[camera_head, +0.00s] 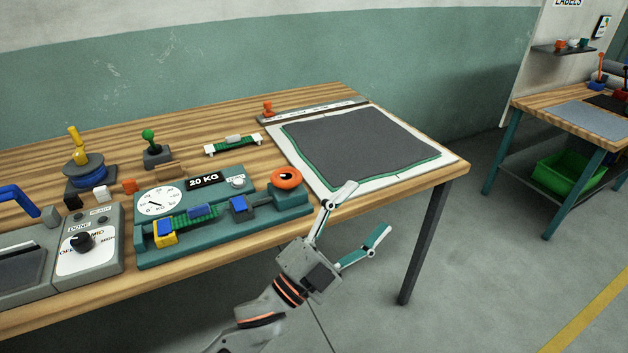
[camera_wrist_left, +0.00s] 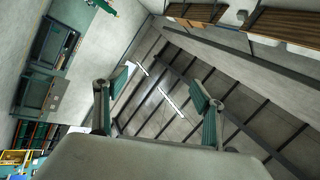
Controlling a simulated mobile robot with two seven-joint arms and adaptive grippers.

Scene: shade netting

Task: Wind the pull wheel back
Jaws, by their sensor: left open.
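The pull wheel, an orange ring with a dark centre (camera_head: 286,178), sits at the right end of the teal test rig (camera_head: 265,214) near the table's front edge. The rig carries a dial (camera_head: 158,201), a "20 KG" sign, a blue-and-grey clamp (camera_head: 240,206), a yellow-and-blue clamp (camera_head: 165,233) and a green strap (camera_head: 192,219) between them. My left gripper (camera_head: 364,211) is open and empty, to the right of the wheel and apart from it, past the front edge. Its spread fingers also show in the left wrist view (camera_wrist_left: 161,91). My right gripper is not seen.
A control box with a black knob (camera_head: 81,241) stands left of the rig. A dark netting sheet (camera_head: 358,140) lies on a white board behind my gripper. Spool stand (camera_head: 88,172) and green-knobbed tool (camera_head: 150,146) stand farther back.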

